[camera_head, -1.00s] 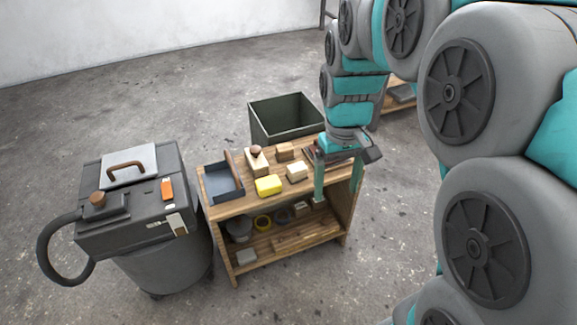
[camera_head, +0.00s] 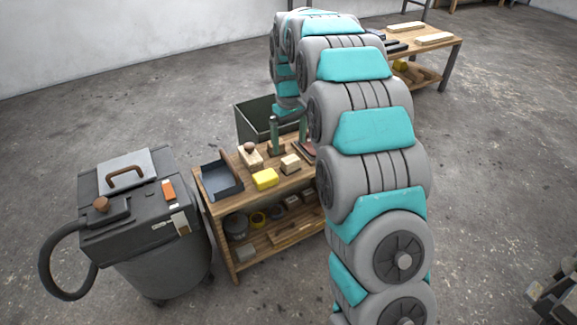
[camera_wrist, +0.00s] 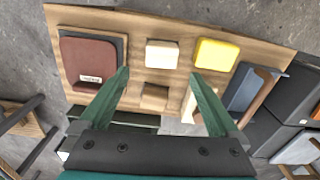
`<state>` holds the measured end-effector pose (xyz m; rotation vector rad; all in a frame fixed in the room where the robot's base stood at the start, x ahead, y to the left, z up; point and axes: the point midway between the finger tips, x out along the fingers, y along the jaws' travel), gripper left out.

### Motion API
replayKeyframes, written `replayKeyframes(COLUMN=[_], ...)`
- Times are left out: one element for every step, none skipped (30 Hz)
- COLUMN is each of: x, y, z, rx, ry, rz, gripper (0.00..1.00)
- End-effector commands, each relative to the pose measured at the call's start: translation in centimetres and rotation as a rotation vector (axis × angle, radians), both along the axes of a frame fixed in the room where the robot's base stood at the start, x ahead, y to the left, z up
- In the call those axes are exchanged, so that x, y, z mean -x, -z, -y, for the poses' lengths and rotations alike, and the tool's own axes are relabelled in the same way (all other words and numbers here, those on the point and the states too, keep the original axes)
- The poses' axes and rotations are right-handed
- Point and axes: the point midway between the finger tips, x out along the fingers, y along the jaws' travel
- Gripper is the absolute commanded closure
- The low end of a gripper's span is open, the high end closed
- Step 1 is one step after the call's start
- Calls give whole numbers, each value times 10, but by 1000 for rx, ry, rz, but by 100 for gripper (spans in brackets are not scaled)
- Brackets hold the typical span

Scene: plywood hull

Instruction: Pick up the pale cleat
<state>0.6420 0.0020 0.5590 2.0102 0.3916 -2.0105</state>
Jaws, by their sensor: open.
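The pale cleat (camera_head: 290,162) is a small cream block on the bench top, right of a yellow block (camera_head: 265,179). It also shows in the wrist view (camera_wrist: 162,54), upper middle, lying flat with nothing touching it. My gripper (camera_head: 289,147) is open and empty above the far side of the bench. In the wrist view its green fingers (camera_wrist: 159,76) are spread apart, and the cleat appears just beyond the tips, between their lines. A brown wooden block (camera_wrist: 155,95) appears between the fingers, nearer the palm.
A wooden block with a round knob (camera_head: 250,156) and a dark tray (camera_head: 219,183) stand left on the bench (camera_head: 233,206). A dark red pad (camera_wrist: 88,62) lies at the other end. A dark green bin (camera_head: 254,125) stands behind; a grey vacuum (camera_head: 155,252) stands left.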

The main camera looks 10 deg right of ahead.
Motion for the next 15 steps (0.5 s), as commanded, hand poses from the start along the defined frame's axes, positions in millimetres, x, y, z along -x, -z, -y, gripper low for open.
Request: replayKeyframes(x=[1,1,1,1,1,1,1,2,2,3,3,4,4,3,3], y=[5,8,13,16,18,21,23,25,28,31,34,39,43,48,54], z=[0,0,0,0,0,0,0,0,0,0,-1,-1,-1,-1,-2], rx=[0,1,0,0,0,0,0,0,0,0,0,0,0,0,0], ry=[0,0,0,1,1,1,1,1,1,1,1,1,1,1,1], rz=[-3,-4,-3,-3,-2,-2,-2,-2,-3,-5,-6,-6,-4,-3,-2], gripper=[3,3,3,3,3,3,3,3,3,3,3,3,3,3,3])
